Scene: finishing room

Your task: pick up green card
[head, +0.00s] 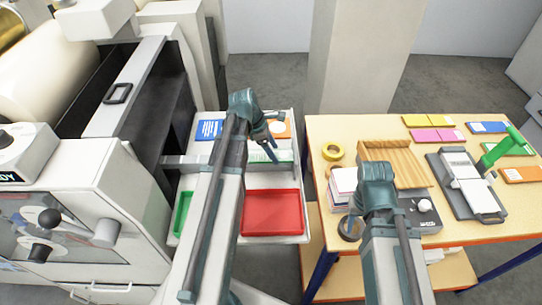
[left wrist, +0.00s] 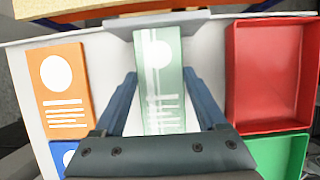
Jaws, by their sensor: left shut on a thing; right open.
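The green card (left wrist: 163,95) is pale green with a white disc and white lines. It lies lengthwise between the two blue fingers of my left gripper (left wrist: 160,76), which is shut on its long sides. In the head view my left gripper (head: 271,153) is over the white tray table, and part of the green card (head: 284,155) shows beside it. I cannot tell whether the card is clear of the surface. My right arm stands over the wooden table; its fingers are hidden behind its own links.
An orange card (left wrist: 62,90) and a blue card (head: 209,130) lie on the white surface (head: 227,182). A red tray (head: 272,212) and a green tray (head: 183,213) are nearby. The wooden table (head: 330,128) at right is crowded. A grey machine (head: 110,185) stands left.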

